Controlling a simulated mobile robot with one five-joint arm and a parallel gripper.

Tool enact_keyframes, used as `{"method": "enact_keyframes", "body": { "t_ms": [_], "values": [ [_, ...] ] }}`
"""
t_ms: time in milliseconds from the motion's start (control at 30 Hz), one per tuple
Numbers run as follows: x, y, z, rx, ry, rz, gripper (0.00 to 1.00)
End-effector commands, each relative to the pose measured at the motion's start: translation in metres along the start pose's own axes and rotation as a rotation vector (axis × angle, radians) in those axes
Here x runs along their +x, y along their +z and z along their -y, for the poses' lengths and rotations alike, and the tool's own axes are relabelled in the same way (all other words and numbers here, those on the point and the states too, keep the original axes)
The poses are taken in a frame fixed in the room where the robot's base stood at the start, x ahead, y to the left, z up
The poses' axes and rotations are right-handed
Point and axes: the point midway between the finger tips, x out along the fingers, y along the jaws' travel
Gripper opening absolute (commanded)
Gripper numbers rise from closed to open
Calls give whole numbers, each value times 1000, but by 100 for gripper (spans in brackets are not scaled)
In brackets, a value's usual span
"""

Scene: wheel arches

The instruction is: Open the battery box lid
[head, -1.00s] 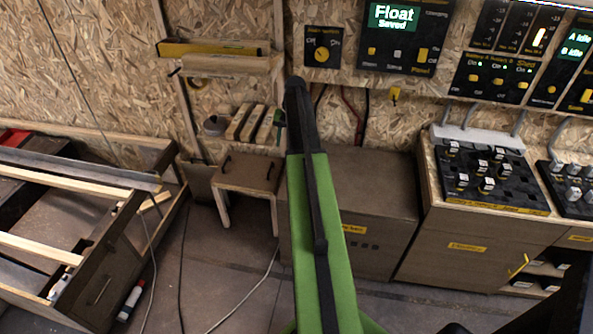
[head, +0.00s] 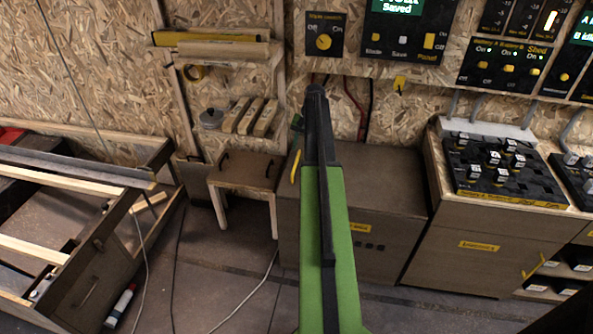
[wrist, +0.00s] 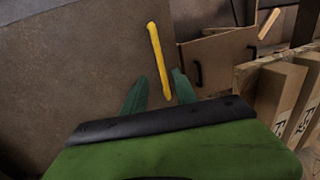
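The battery box (head: 385,250) is a brown cabinet against the wall, with a partly covered yellow label on its front. Its flat lid (head: 385,175) lies shut on top. A yellow bar handle (head: 296,166) is at the lid's left end, and it also shows in the wrist view (wrist: 154,45). My gripper (wrist: 158,76) has two green fingers spread apart with nothing clamped. The handle's near end shows between the fingers in the wrist view; I cannot tell the height gap. In the head view my arm hides most of the gripper and part of the lid.
A small brown stool (head: 247,170) stands left of the box, beneath a shelf of wooden blocks (head: 250,116). A cabinet with a knob panel (head: 500,170) stands to the right. A wooden frame (head: 100,215) fills the left. Cables hang on the wall behind and cross the floor.

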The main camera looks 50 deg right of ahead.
Motion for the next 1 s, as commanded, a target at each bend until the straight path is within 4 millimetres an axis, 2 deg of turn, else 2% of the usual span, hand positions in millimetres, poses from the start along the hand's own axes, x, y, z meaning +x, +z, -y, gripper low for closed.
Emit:
{"method": "enact_keyframes", "body": {
  "t_ms": [33,200,333,667,933,1000],
  "values": [
    [22,0,-2,0,0,0,34],
    [57,0,-2,0,0,0,34],
    [74,0,-1,0,0,0,34],
    [75,0,0,1,0,0,34],
    [75,0,-1,1,0,0,0],
    [75,0,-1,1,0,0,0]
  ]
}}
